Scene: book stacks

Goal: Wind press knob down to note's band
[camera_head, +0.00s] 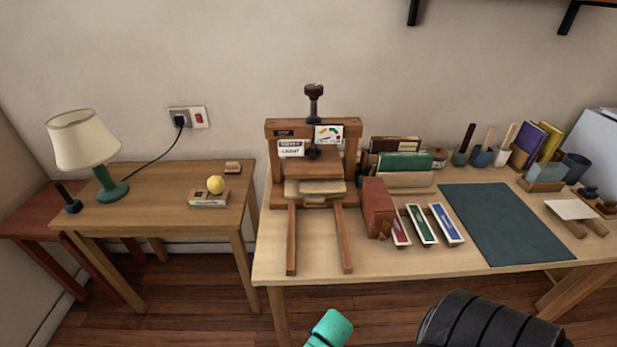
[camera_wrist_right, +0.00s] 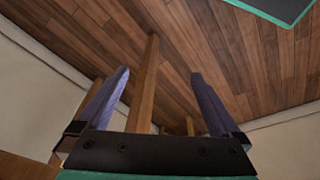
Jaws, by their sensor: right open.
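The wooden book press (camera_head: 354,165) stands on the table, its two rails reaching toward the front edge. Its dark knob (camera_head: 313,91) sits upright on a screw above the top beam. A white note (camera_head: 291,148) with small dark lettering is on the press's front left; I cannot read it fully. A dial with coloured bands (camera_head: 328,134) is at the right of the beam. A pale stack (camera_head: 315,188) lies in the press under the screw. My right gripper (camera_wrist_right: 157,95) is open and empty in the right wrist view, away from the press. My left gripper is not in view.
A red-brown box (camera_head: 377,208) and several narrow coloured cases stand right of the press. A dark green mat (camera_head: 508,225) lies further right, with cups and books behind. A side table (camera_head: 165,185) with a lamp (camera_head: 84,140) is at left. Space above the knob is clear.

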